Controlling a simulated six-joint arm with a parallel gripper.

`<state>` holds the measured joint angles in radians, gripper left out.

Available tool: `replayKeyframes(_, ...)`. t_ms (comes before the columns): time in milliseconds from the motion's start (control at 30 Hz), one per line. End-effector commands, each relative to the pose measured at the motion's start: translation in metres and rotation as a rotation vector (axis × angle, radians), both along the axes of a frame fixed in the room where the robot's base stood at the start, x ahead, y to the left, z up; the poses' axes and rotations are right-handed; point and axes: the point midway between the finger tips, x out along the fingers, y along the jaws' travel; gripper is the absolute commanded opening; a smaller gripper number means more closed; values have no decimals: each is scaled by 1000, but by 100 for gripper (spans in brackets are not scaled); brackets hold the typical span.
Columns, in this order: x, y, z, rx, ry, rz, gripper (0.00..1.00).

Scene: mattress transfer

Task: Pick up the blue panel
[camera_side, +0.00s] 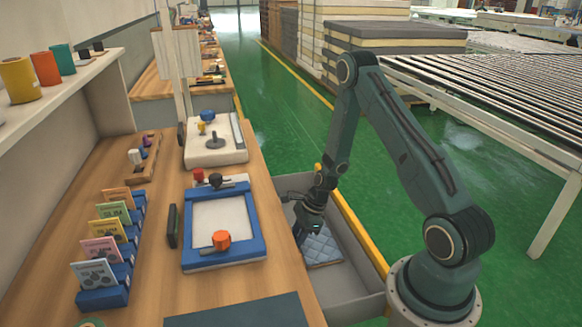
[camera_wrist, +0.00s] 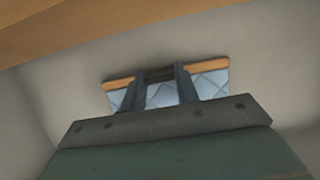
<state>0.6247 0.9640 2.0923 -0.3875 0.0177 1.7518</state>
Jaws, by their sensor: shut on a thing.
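A light blue quilted panel (camera_side: 322,249) lies low inside the grey bin beside the workbench in the side view. It also shows in the wrist view (camera_wrist: 208,84), with tan edging along its far side. My gripper (camera_side: 303,238) reaches down into the bin at the panel's left side. In the wrist view my gripper (camera_wrist: 162,75) has its two dark fingers over the panel's middle, shut on it. The fingertips hide part of the panel, and the side view does not show the grip clearly.
The grey bin (camera_side: 352,284) has walls close around my gripper and a yellow edge on its right. The wooden workbench (camera_side: 160,240) stands left, holding a blue-framed tray (camera_side: 186,235) and card holders (camera_side: 104,298). A roller conveyor (camera_side: 500,100) is at the right.

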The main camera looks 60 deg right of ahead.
Motion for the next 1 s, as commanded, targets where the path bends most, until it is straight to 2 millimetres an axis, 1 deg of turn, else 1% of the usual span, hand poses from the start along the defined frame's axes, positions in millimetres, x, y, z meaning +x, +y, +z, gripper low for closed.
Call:
replayKeyframes(267, 1, 0, 6, -1, -2, -1, 0)
replayKeyframes(467, 1, -1, 20, -1, -2, 0, 0)
replayKeyframes(667, 1, -1, 45, -2, -4, 0, 0)
replayKeyframes(1000, 1, -1, 103, -3, -5, 0, 0)
